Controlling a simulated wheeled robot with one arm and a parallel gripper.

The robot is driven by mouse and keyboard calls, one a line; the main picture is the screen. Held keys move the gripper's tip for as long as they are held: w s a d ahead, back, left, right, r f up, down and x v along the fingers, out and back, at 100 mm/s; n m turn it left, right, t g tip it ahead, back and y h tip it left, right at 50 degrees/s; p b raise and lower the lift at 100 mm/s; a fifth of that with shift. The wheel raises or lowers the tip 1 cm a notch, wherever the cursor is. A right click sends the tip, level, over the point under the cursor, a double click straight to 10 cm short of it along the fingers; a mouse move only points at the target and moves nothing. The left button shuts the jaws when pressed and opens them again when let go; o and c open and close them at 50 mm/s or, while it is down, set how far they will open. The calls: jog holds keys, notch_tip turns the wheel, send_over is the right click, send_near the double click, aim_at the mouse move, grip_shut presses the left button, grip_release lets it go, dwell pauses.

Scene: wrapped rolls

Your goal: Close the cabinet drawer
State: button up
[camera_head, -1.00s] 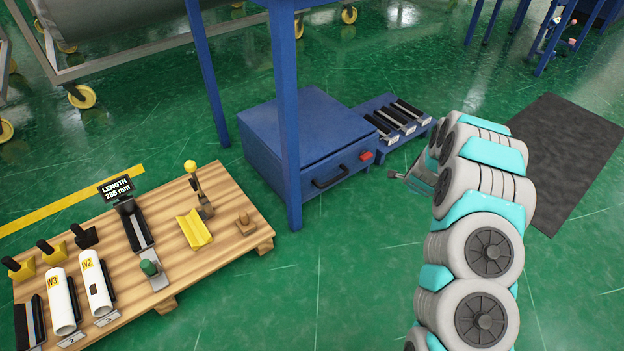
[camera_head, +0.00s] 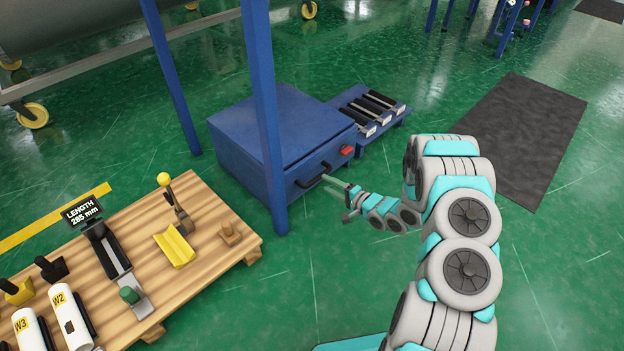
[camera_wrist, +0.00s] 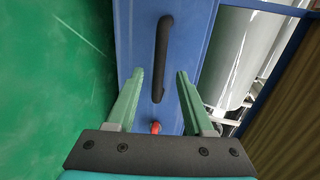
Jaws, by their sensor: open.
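The blue cabinet (camera_head: 262,128) stands on the green floor, partly hidden by a blue post. Its drawer front (camera_head: 308,178) faces the lower right and carries a black bar handle (camera_head: 318,172). I cannot tell from these views whether there is a gap around the drawer. In the wrist view the handle (camera_wrist: 162,55) shows against the blue front (camera_wrist: 135,35). My gripper (camera_head: 336,184) is in front of the drawer, close to the handle. In the wrist view its two green fingers (camera_wrist: 160,73) are apart, with the handle's near end between them in the picture. Contact cannot be told.
A red part (camera_head: 346,150) sits on the cabinet front beside the handle. A low blue rack (camera_head: 372,112) with black rolls stands to its right. The blue post (camera_head: 266,110) rises close by. A wooden pallet table (camera_head: 205,215) is at left.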

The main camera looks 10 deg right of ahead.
aim_at(317, 177)
jog(key=shift+x, duration=3.1)
grip_shut()
